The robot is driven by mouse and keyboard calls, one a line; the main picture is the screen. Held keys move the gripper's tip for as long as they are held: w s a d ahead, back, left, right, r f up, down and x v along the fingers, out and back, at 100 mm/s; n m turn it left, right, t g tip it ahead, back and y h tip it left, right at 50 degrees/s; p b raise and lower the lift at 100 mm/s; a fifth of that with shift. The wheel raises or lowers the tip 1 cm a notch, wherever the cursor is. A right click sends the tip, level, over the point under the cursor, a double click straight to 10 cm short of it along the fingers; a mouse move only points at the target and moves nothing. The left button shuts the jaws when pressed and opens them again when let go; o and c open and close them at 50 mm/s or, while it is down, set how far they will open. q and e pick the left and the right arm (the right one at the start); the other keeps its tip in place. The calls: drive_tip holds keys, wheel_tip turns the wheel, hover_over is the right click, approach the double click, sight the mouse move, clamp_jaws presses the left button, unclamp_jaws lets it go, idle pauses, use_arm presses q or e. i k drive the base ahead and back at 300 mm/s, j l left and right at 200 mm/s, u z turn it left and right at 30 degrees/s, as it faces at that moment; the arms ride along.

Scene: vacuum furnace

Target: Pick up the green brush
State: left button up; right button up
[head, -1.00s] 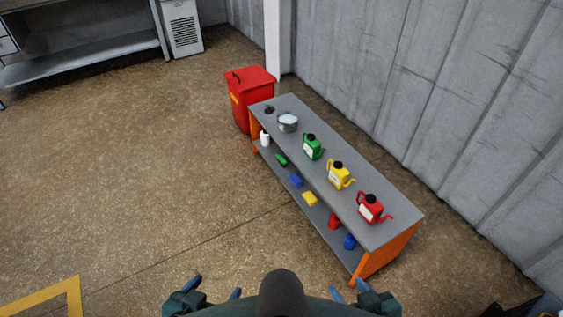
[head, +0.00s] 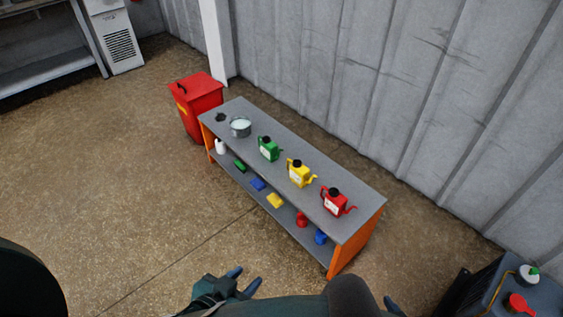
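A small green block-like thing, which looks like the green brush (head: 239,166), lies on the lower shelf of the workbench, toward its left end. It is too small to make out bristles. My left gripper (head: 244,280) is at the bottom middle of the head view, open and empty, with its two blue fingertips apart. It is well short of the bench.
The grey-topped orange workbench (head: 355,222) carries a metal pot (head: 240,126) and green, yellow and red cans. Its lower shelf holds a white bottle (head: 220,146) and several coloured items. A red bin (head: 197,105) stands behind it. A dark cart (head: 480,290) is lower right. Floor left is clear.

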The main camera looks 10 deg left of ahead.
sight(240, 165)
drive_tip(key=i+j+z, duration=0.1)
drive_tip(key=j+z, duration=0.15)
drive_tip(key=i+j+z, duration=0.1)
drive_tip(key=j+z, duration=0.45)
drive_tip(key=j, duration=0.15)
drive_tip(key=j+z, duration=0.1)
drive_tip(key=j, duration=0.45)
drive_tip(key=i+j+z, duration=0.1)
drive_tip(key=j, duration=0.5)
